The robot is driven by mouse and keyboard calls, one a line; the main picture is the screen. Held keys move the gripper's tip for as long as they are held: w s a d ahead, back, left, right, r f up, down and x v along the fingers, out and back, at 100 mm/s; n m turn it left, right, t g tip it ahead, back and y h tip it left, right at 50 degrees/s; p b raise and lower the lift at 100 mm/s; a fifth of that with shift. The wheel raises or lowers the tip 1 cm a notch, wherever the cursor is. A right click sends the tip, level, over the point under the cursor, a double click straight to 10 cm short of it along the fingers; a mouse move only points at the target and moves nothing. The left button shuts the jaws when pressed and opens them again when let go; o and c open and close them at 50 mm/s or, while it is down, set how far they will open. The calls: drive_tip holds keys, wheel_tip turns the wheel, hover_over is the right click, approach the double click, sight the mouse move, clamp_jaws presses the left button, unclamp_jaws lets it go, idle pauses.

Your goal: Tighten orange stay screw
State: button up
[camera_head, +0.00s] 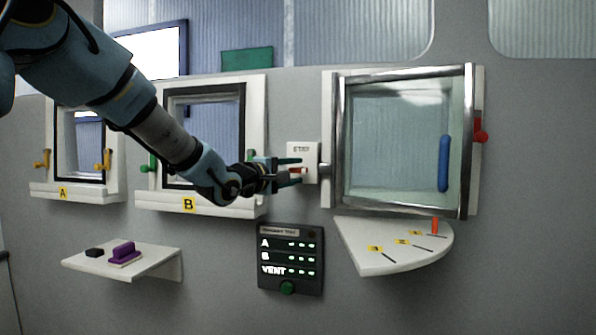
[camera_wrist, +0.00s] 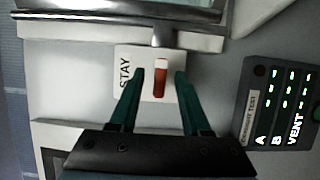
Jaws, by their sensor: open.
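The stay screw shows as a red-orange bar handle (camera_wrist: 160,82) with a pale end, on a white plate marked STAY (camera_wrist: 122,75). In the head view the STAY plate (camera_head: 302,150) is on the wall, left of the framed glass window, and the handle (camera_head: 297,170) is partly hidden by my fingers. My gripper (camera_head: 294,170) reaches the plate from the left. In the wrist view its two dark green fingers (camera_wrist: 160,75) are open, one on each side of the handle, with gaps on both sides. I cannot tell the depth of the fingertips exactly.
The metal-framed window (camera_head: 400,140) with a blue handle stands right of the plate. A quarter-round shelf (camera_head: 395,262) holds an orange peg (camera_head: 435,226). A test panel (camera_head: 290,258) is below. Window B (camera_head: 205,140) is left; a small shelf (camera_head: 150,265) bears a purple block.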

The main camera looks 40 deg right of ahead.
drive_tip(key=shift+w+d, duration=0.2)
drive_tip(key=shift+d, duration=0.7)
clamp_jaws()
